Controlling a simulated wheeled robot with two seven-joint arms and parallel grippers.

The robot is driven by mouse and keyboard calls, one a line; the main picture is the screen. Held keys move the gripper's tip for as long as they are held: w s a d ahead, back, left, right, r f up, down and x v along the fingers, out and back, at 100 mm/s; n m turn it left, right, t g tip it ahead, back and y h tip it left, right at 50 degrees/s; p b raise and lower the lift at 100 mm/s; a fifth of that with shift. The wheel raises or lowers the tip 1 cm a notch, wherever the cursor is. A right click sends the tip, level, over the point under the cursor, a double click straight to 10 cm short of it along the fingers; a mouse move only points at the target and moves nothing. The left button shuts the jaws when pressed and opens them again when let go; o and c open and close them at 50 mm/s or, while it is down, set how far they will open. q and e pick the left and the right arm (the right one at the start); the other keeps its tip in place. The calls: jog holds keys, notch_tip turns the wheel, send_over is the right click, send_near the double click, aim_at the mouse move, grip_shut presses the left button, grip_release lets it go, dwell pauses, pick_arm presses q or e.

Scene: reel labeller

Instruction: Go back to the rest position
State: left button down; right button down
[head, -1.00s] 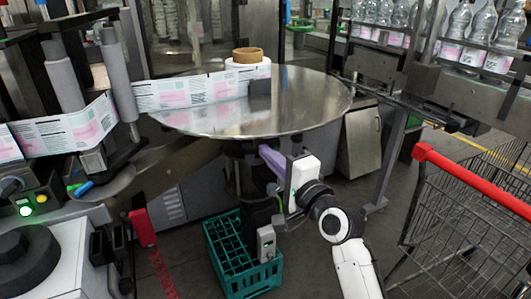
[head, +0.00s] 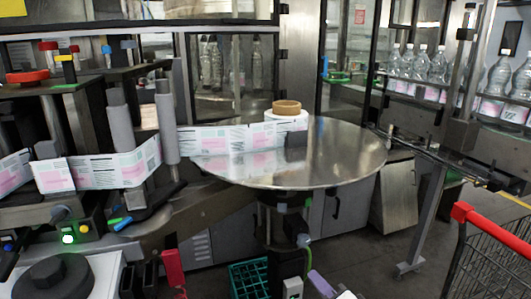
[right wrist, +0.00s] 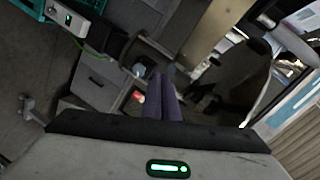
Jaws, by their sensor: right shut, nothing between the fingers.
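My right gripper (head: 314,275) shows at the bottom edge of the head view, below the round steel table. Its purple fingers are shut with nothing between them. The same fingers (right wrist: 163,80) point away from the camera in the right wrist view, side by side. Most of the right arm is cut off by the lower edge of the head view. My left gripper is in neither view.
The round steel table (head: 330,165) carries a label reel (head: 287,122) and its strip. A teal crate (head: 236,274) stands on the floor below. A cart with a red handle (head: 492,229) is at right. Labeller rollers (head: 166,125) stand at left.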

jog(key=s+d+f+n+g+h, duration=0.1)
jog(key=s+f+n+g, duration=0.2)
jog(key=s+f+n, duration=0.3)
jog(key=s+d+f+n+g+h, duration=0.1)
jog(key=s+f+n+g, duration=0.2)
jog(key=s+f, duration=1.3)
jog(key=s+n, duration=0.3)
jog(key=s, duration=0.2)
jog(key=shift+s+d+f, duration=0.2)
jog(key=shift+s+f, duration=0.05)
jog(key=shift+s, duration=0.05)
